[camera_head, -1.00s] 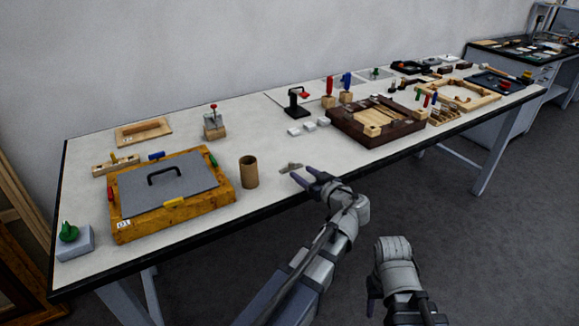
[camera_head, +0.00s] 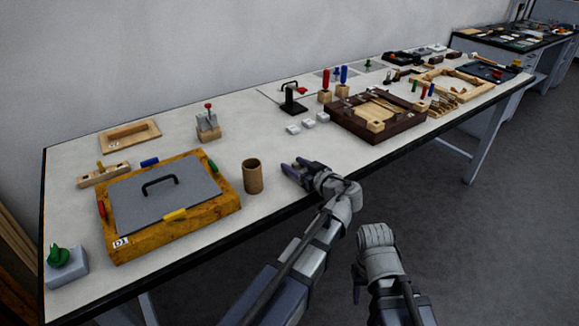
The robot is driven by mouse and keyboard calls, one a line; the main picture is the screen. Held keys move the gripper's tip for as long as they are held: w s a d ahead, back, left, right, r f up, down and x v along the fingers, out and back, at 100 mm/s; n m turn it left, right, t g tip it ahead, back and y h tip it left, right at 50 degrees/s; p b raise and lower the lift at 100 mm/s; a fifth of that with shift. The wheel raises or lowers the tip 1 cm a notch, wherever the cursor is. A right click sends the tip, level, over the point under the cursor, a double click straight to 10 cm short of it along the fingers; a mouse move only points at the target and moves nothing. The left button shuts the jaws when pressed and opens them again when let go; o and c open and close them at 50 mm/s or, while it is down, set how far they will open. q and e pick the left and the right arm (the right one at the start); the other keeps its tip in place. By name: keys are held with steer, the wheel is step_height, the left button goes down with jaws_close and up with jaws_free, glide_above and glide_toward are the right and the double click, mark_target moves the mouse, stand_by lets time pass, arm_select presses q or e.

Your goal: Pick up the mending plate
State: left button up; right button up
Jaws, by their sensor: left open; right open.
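My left gripper (camera_head: 294,168) is open, low over the white table beside the cardboard tube, with its fingers pointing to the back left. I cannot make out the mending plate for certain. A small greyish piece lay at the fingertips a second ago; that spot is now covered by the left gripper, and I cannot tell whether the piece lies between the fingers. My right gripper (camera_head: 358,281) hangs in front of the table, off its edge, with no object visible in it.
A brown tube (camera_head: 252,176) stands just left of my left gripper. A wooden box with a grey handled lid (camera_head: 196,211) lies further left. Small white blocks (camera_head: 309,124) and a dark wooden tray (camera_head: 345,127) lie behind and right. The white table (camera_head: 240,120) is clear behind the tube.

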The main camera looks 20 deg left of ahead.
arm_select(q)
steer(key=shift+d+r, duration=0.1)
steer(key=c, duration=0.3)
jaws_close()
stand_by(0.4)
